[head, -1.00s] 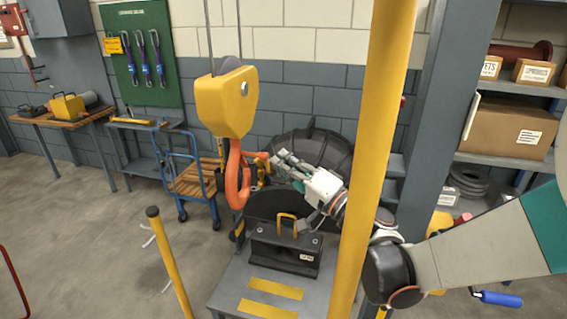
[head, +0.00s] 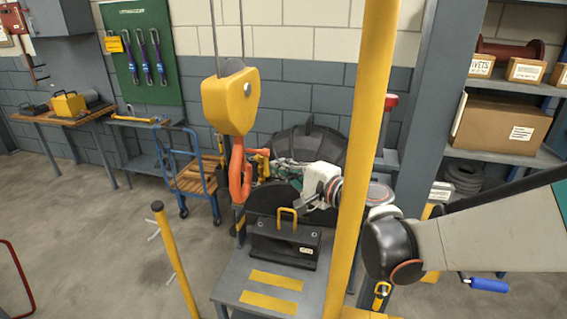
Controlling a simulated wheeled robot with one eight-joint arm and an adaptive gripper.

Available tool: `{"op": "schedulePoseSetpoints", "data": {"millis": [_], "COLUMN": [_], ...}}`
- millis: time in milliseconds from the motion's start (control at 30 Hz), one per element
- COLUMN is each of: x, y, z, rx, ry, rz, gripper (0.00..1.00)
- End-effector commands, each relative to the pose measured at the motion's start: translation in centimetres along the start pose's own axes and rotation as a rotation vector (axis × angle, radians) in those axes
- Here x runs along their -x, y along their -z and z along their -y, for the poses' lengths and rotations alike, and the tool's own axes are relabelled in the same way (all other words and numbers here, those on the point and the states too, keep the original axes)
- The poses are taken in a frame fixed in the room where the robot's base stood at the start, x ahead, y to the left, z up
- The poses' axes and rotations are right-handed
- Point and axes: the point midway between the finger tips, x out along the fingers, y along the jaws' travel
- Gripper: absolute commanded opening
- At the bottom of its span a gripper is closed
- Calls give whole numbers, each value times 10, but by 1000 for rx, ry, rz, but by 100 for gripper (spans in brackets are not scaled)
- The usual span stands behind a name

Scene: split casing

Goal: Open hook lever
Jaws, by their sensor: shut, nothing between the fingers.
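An orange hook (head: 236,172) hangs below a yellow hoist block (head: 230,100) on two cables. A yellow lever or latch piece (head: 262,164) shows just right of the hook, partly overlapping it. My gripper (head: 278,172) is shut with nothing in it, close to the right of this yellow piece. Its fingers are small and partly lost against the dark round casing behind, so I cannot tell whether they touch the lever. Below the hook stands a black block with a yellow handle (head: 287,217) on a grey stand.
A yellow post (head: 364,150) stands upright in front of my arm and hides part of it. A shorter yellow post (head: 174,260) stands at the lower left. A blue cart (head: 192,178) is behind the hook. Shelves with boxes (head: 500,128) are at the right.

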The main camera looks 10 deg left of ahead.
Motion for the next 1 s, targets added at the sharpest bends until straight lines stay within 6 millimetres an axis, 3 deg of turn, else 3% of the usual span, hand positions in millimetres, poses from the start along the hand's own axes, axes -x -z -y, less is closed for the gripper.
{"op": "schedulePoseSetpoints", "data": {"millis": [300,1000], "x": [2,5], "y": [-4,-10], "z": [-2,-4], "rx": [-84,-82], "ry": [-49,-47], "rz": [0,1], "gripper": [0,0]}}
